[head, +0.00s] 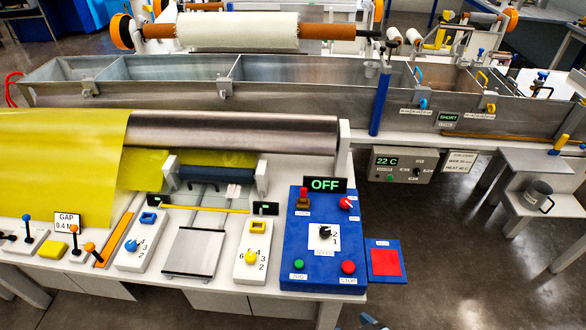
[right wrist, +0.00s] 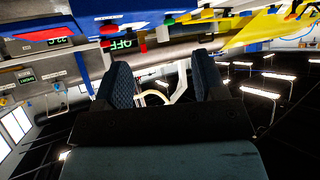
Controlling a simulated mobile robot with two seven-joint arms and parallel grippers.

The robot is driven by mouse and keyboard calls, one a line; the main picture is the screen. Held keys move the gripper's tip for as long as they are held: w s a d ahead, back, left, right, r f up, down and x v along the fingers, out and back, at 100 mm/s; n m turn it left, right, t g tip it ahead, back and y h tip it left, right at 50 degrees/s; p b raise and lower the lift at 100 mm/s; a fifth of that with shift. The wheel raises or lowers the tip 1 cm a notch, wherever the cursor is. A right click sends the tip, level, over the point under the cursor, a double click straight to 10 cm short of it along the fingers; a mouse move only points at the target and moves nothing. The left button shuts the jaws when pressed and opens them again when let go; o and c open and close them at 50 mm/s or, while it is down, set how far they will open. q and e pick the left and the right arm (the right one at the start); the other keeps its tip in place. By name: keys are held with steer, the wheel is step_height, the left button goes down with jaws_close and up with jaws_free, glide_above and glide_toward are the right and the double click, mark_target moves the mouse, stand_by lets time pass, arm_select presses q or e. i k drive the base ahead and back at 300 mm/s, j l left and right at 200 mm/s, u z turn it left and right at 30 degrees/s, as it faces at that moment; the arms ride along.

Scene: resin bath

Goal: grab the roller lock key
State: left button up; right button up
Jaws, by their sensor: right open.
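The roller lock key appears to be the small red-topped brown piece (head: 303,199) standing upright at the upper left of the blue control panel (head: 323,275), just left of and below the OFF display (head: 324,185). My left gripper is not in view.
The metal roller (head: 240,132) runs behind.

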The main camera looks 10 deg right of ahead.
mark_target(303, 190)
steer(key=l+u, duration=0.45)
steer(key=l, duration=0.4)
steer(key=l+u, duration=0.5)
steer(key=l, duration=0.35)
steer(key=l+u, duration=0.25)
steer(key=k+l+u, duration=0.15)
steer(key=l+u, duration=0.15)
steer(key=k+l+u, duration=0.25)
steer(key=i+l+u, duration=0.2)
steer(key=l, duration=0.3)
steer(key=l+u, duration=0.25)
steer(key=l, duration=0.2)
steer(key=k, duration=0.05)
